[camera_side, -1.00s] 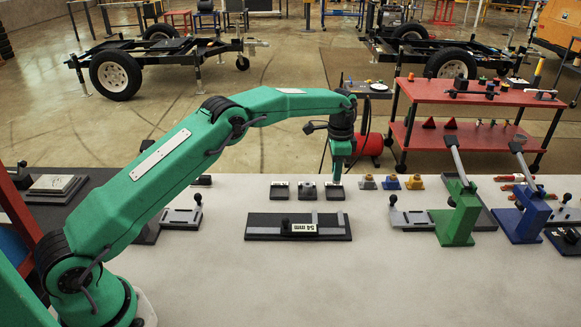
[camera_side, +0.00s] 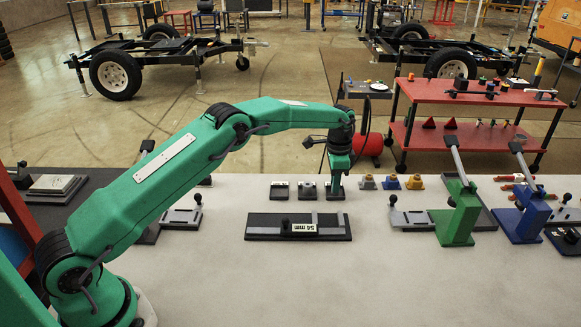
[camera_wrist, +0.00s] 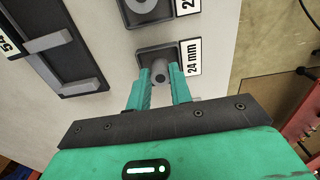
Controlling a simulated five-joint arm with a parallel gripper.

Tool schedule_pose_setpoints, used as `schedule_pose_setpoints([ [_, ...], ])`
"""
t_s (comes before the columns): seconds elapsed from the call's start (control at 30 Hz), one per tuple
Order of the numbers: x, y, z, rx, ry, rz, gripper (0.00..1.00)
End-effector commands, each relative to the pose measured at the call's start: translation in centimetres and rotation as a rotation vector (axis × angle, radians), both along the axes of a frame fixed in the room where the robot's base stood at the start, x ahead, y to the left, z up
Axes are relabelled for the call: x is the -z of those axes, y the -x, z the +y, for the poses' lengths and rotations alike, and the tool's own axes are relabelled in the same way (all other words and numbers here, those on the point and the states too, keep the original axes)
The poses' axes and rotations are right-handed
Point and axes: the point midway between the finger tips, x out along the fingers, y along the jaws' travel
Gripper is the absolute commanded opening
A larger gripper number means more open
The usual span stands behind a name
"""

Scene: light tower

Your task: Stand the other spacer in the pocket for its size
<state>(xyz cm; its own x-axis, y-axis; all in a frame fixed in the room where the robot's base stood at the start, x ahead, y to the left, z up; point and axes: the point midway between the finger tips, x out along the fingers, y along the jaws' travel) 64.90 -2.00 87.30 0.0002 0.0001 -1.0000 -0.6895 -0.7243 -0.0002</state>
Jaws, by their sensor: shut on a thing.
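My gripper (camera_wrist: 162,82) is shut on a small grey round spacer (camera_wrist: 159,67), its hollow end showing between the two green fingers. The spacer is over or in the dark pocket block labelled 24 mm (camera_wrist: 146,53); I cannot tell how deep its lower end sits. In the side view my gripper (camera_side: 337,178) is low over the right-hand block (camera_side: 338,195) of a row of three, and the fingers hide the spacer. The neighbouring middle block (camera_side: 307,196) has a wider grey spacer (camera_side: 307,183) standing in it, also partly seen in the wrist view (camera_wrist: 142,6).
The left-hand block (camera_side: 279,196) stands beside the middle one. A dark tray marked 54 mm (camera_side: 265,228) lies in front of the row. Small grey, blue and yellow pieces (camera_side: 391,183) stand to the right. Green (camera_side: 459,220) and blue (camera_side: 524,215) lever stands are farther right.

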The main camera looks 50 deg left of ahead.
Motion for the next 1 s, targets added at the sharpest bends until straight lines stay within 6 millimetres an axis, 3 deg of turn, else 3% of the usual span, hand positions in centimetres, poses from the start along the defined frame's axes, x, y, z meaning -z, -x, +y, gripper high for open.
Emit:
schedule_pose_setpoints([
  [0.03, 0.1, 0.0, 0.0, 0.000, 0.000, 0.000, 0.27],
  [0.1, 0.0, 0.0, 0.0, 0.000, 0.000, 0.000, 0.41],
  [0.13, 0.0, 0.0, 0.0, 0.000, 0.000, 0.000, 0.43],
  [0.57, -0.5, 0.0, 0.0, 0.000, 0.001, -0.001, 0.43],
  [0.77, -2.1, 0.0, 0.0, 0.000, 0.000, -0.001, 0.43],
  [1.0, -5.7, -0.1, 0.0, 0.000, 0.000, -0.003, 0.43],
])
